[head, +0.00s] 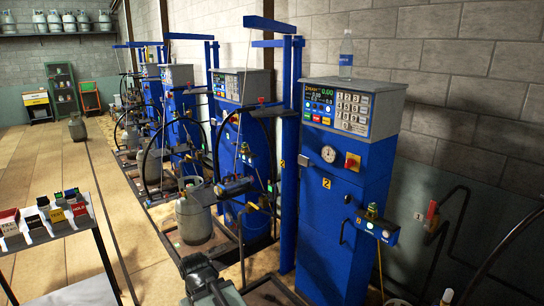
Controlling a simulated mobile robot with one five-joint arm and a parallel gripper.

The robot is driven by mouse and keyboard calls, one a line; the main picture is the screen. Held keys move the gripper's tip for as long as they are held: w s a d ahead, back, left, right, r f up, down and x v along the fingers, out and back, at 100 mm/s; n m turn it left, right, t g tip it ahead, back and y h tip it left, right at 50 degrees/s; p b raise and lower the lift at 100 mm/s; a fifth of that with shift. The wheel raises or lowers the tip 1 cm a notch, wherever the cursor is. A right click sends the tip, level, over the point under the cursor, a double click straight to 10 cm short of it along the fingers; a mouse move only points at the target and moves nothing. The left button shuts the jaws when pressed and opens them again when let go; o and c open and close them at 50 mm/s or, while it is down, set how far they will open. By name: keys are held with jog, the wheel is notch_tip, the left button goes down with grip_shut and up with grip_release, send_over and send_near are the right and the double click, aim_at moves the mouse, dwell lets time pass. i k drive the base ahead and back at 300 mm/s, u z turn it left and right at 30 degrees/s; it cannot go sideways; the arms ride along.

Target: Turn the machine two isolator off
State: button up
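Machine two is the tall blue scale cabinet (345,225) at the right of the head view, marked with a yellow 2. A red switch on a yellow plate (352,162), which looks like its isolator, is on the upper front, right of a round dial (328,154). The switch is too small to tell which way its knob is turned. The display above (322,95) shows lit digits. My gripper (196,266) appears at the bottom, low and left of the cabinet, apart from the switch. Its fingers are not clear enough to tell open from shut.
More blue scales (240,130) stand in a row further back. A grey gas cylinder (194,218) stands at the nearer one. A bottle (346,55) stands on machine two. A table with coloured tags (45,225) is at left. Floor between is open (120,205).

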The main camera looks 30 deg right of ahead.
aim_at(349, 162)
jog(key=u, duration=0.05)
jog(key=i, duration=1.45)
jog(key=u, duration=0.05)
